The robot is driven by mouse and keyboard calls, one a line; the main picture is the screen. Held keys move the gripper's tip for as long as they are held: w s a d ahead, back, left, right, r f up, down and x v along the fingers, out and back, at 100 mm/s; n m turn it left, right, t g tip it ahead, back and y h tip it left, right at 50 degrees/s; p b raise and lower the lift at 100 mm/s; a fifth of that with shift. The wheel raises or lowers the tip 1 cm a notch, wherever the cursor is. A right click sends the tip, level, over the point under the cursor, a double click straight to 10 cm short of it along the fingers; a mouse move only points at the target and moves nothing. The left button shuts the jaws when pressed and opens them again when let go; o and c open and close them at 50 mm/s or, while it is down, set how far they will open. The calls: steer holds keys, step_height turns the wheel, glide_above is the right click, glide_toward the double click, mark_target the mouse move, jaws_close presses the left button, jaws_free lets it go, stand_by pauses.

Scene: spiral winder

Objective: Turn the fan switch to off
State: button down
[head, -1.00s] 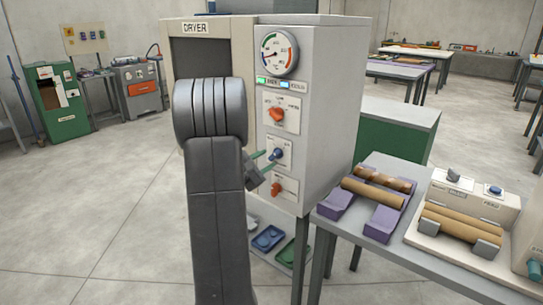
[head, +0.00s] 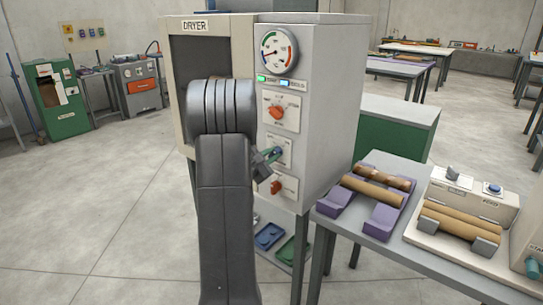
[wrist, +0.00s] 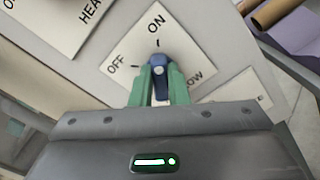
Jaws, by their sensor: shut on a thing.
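The blue fan switch knob (wrist: 159,70) sits on a white label plate (wrist: 128,50) marked OFF on the left and ON at the top, with a partly hidden word ending in "OW" on the right. My gripper (wrist: 157,84) has its two green fingers on either side of the knob and is shut on it. Which mark the knob points at is hard to tell. In the head view, the knob (head: 278,152) is on the dryer's front panel, partly hidden by my gripper (head: 270,156).
The dryer (head: 330,110) carries an orange knob (head: 277,112) above and another orange knob (head: 276,187) below the fan switch. A gauge (head: 279,51) is at the top. A table with a purple tray (head: 381,221) and brown rolls stands to the right.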

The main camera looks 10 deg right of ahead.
steer(key=n+b, duration=0.1)
steer(key=n, duration=0.2)
steer(key=shift+n, duration=0.4)
steer(key=n, duration=0.4)
steer(key=shift+w+a+n, duration=0.1)
steer(key=shift+w+n, duration=0.05)
steer(key=shift+n, duration=0.15)
steer(key=shift+w+a+n+p, duration=0.1)
steer(key=shift+n+p, duration=0.4)
steer(key=shift+n, duration=1.35)
steer(key=shift+w+a+n+p, duration=0.1)
steer(key=shift+n+p, duration=0.35)
steer(key=shift+n, duration=1.4)
steer(key=c, duration=1.4)
jaws_free()
